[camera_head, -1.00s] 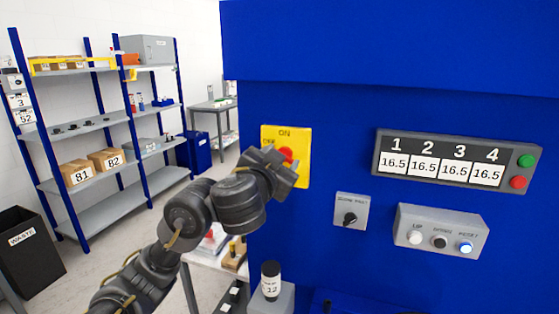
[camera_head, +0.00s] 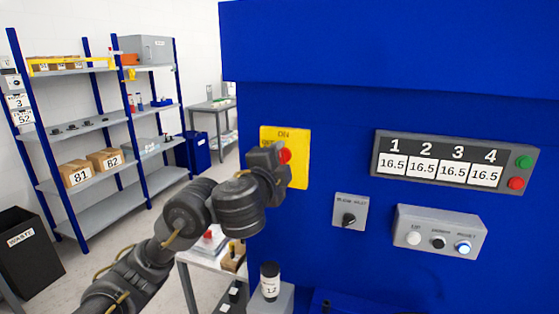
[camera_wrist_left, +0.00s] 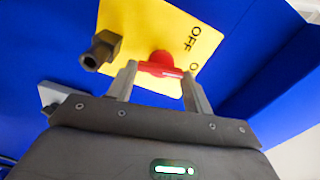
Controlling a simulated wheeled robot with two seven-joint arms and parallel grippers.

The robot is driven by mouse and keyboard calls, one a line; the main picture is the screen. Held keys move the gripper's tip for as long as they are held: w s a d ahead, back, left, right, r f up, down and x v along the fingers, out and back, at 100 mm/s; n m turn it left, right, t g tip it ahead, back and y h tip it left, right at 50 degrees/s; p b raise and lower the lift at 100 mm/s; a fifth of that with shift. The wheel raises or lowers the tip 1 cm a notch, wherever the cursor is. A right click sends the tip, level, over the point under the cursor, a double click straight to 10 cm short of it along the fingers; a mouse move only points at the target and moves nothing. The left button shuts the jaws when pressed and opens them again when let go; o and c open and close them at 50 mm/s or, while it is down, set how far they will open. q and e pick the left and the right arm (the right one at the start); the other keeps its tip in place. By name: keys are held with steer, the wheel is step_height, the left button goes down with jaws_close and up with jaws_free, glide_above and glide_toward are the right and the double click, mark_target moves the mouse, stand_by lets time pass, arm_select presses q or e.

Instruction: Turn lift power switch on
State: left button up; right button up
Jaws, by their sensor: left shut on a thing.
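The lift power switch is a yellow plate (camera_head: 300,165) with ON and OFF lettering and a red handle (camera_head: 285,155), on the blue machine's front. My left gripper (camera_head: 277,166) is at the plate and covers part of it in the head view. In the left wrist view the red handle (camera_wrist_left: 160,65) sits between the two fingers of the left gripper (camera_wrist_left: 160,80), which is shut on it. OFF is readable on the yellow plate (camera_wrist_left: 150,25); the other word is partly hidden. A dark knob-like part (camera_wrist_left: 100,50) shows in front of the plate. My right gripper is not in view.
Right of the switch are a small selector knob (camera_head: 349,220), a button box (camera_head: 440,232) and a display panel (camera_head: 455,160). A dark bottle (camera_head: 270,281) stands below the arm. Shelves (camera_head: 100,130) and a waste bin (camera_head: 28,250) are at left.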

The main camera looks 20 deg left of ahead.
arm_select(q)
steer(key=shift+f+m, duration=0.1)
steer(key=shift+m, duration=0.9)
steer(key=o, duration=1)
